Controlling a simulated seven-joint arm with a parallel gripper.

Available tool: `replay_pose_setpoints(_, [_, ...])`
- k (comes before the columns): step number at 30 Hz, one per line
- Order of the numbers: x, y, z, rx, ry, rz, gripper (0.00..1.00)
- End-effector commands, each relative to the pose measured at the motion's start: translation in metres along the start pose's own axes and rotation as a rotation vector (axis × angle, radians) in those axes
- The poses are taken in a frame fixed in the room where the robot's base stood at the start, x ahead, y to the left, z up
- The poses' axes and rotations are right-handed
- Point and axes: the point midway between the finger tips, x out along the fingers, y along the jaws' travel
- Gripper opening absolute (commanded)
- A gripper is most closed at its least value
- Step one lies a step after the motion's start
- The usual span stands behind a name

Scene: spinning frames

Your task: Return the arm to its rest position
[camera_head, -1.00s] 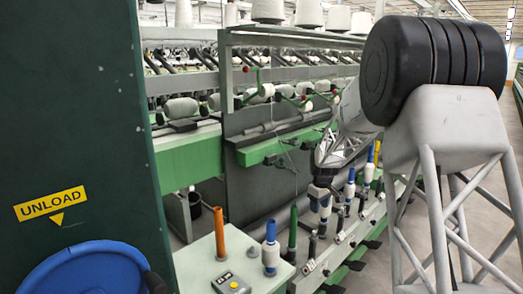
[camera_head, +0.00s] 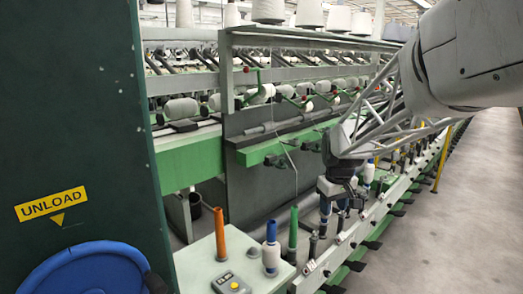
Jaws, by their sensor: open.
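My arm enters from the upper right and reaches down and left across the spinning frame (camera_head: 290,95). My gripper (camera_head: 338,190), dark and small in this view, is at its lower end, just above the row of spindles. It is open. Blue and white bobbins (camera_head: 367,172) stand close beside and behind it. I cannot tell whether its fingers touch any of them.
At the front, a pale table (camera_head: 205,262) bears an orange tube, a blue-and-white bobbin, a green tube and a small button box (camera_head: 231,284). A dark green panel (camera_head: 75,110) with an UNLOAD sign (camera_head: 50,204) fills the left. The aisle floor (camera_head: 455,220) at right is clear.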

Motion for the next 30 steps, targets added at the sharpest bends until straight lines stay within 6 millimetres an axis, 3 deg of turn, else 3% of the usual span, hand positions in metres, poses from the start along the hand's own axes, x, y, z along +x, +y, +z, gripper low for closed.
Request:
replay_pose_setpoints(6, [-0.024, -0.022, 0.047, 0.058, 0.019, 0.007, 0.47])
replay_pose_setpoints(15, [-0.045, -0.052, 0.113, 0.141, 0.041, 0.014, 0.47])
replay_pose_setpoints(30, [-0.057, -0.099, 0.223, 0.278, 0.08, 0.02, 0.47])
